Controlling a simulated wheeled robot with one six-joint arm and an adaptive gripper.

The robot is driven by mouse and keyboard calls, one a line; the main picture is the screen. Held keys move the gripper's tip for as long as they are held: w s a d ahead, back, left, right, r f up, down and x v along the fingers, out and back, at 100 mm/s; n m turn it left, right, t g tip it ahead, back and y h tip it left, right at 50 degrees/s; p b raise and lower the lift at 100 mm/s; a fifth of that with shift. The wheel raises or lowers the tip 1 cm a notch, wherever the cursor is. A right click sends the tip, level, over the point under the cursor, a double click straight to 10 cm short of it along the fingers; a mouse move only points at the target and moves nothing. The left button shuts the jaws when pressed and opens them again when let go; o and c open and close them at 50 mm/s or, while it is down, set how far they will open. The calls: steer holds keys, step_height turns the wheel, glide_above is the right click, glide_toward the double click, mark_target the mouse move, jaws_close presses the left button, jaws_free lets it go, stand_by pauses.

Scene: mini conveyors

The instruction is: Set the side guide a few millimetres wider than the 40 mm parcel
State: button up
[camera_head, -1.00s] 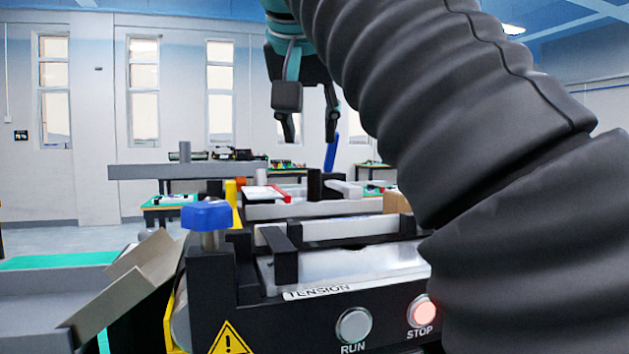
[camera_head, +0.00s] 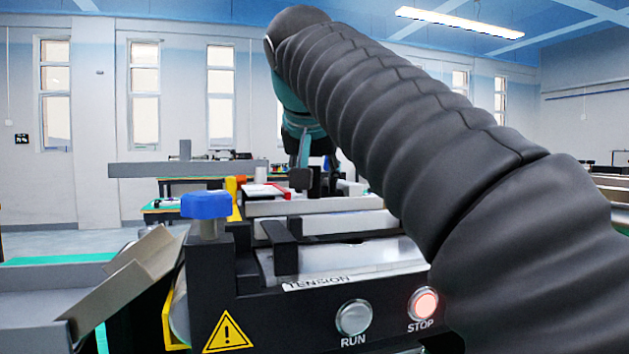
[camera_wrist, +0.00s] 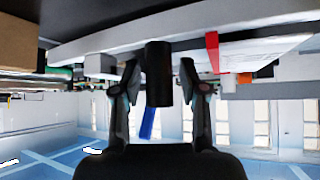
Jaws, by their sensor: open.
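My gripper (camera_wrist: 160,68) is open in the wrist view, which shows the scene upside down. Its two fingers stand on either side of a black upright knob or post (camera_wrist: 158,88), with visible gaps. In the head view the black post (camera_head: 314,181) stands by a pale long rail (camera_head: 335,206), likely the side guide; my fingertips are not clear there. A brown box (camera_wrist: 20,46), likely the parcel, lies at the left in the wrist view; my arm hides it in the head view. The gap between guide and parcel cannot be measured here.
The near conveyor has a blue tension knob (camera_head: 206,205), a RUN button (camera_head: 353,317) and a lit red STOP button (camera_head: 423,303). A red-edged white item (camera_wrist: 262,50) lies beside the post. A blue rod (camera_wrist: 147,123) is behind it.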

mark_target(329, 202)
jaws_close()
steer(key=s, duration=0.2)
steer(key=s+d, duration=0.1)
steer(key=s, duration=0.1)
steer(key=s+b, duration=0.1)
steer(key=shift+s+d, duration=0.35)
steer(key=shift+s, duration=0.05)
jaws_free()
steer(key=shift+r, duration=0.1)
